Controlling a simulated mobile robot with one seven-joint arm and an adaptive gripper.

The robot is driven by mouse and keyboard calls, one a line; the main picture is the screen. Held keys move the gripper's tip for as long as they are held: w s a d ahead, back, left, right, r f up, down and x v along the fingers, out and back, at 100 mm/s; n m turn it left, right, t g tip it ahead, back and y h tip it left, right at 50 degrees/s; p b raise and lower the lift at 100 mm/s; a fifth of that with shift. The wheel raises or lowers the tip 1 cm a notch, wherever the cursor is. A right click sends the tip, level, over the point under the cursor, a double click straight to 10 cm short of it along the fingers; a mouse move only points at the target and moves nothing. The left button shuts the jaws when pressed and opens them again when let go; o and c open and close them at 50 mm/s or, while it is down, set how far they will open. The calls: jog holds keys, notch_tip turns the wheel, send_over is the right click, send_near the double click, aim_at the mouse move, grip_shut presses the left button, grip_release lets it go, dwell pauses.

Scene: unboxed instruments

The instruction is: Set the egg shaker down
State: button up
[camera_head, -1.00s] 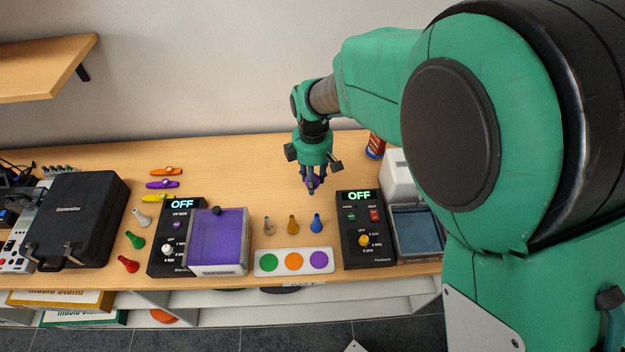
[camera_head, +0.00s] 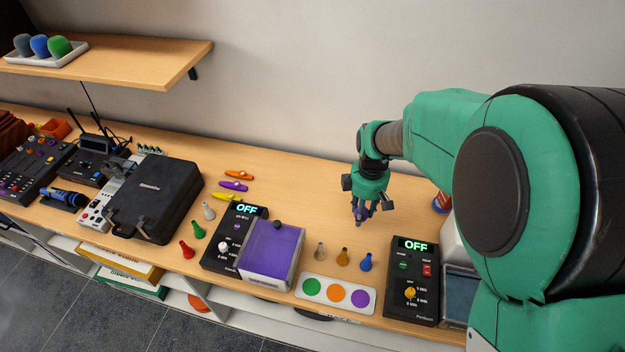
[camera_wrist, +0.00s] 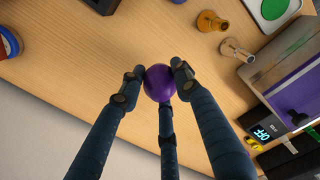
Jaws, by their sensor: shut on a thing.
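The purple egg shaker (camera_wrist: 159,83) sits between the fingers of my gripper (camera_wrist: 158,85) in the wrist view, with the fingers closed on it from the sides and below. In the head view my gripper (camera_head: 361,216) points down over the wooden table, behind a row of small bell-shaped pieces. The fingers largely hide the egg there. I cannot tell whether the egg touches the table. A white plate with green, orange and purple discs (camera_head: 337,294) lies at the table's front edge.
Clear, brown and blue bell-shaped pieces (camera_head: 366,262) stand in front of my gripper. A purple-lidded box (camera_head: 272,252) and a black OFF panel (camera_head: 240,240) are left; another OFF panel (camera_head: 412,280) is right. Kazoos (camera_head: 233,186) lie farther left. Table behind my gripper is bare.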

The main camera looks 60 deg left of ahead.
jog(key=shift+n, duration=0.7)
jog(key=s+a+f+p, duration=0.1)
jog(key=s+a+p, duration=0.1)
jog(key=a, duration=0.1)
jog(key=s+a+f+p, duration=0.1)
jog(key=s+a+p, duration=0.1)
jog(key=a+p, duration=0.1)
jog(key=s+a+f+p, duration=0.1)
jog(key=s+a+p, duration=0.1)
jog(key=a, duration=0.3)
jog(key=shift+s+a+f+p, duration=0.15)
jog(key=shift+s+p, duration=0.15)
jog(key=shift+p, duration=0.15)
jog(key=shift+s+a+f+p, duration=0.35)
jog(key=shift+s+a+f, duration=0.1)
jog(key=shift+s+a, duration=0.05)
jog(key=shift+a, duration=0.1)
jog(key=p, duration=0.2)
send_over(311, 181)
jog(key=shift+f, duration=0.75)
jog(key=shift+f, duration=0.15)
jog(key=shift+f, duration=1.6)
jog(key=shift+f, duration=0.1)
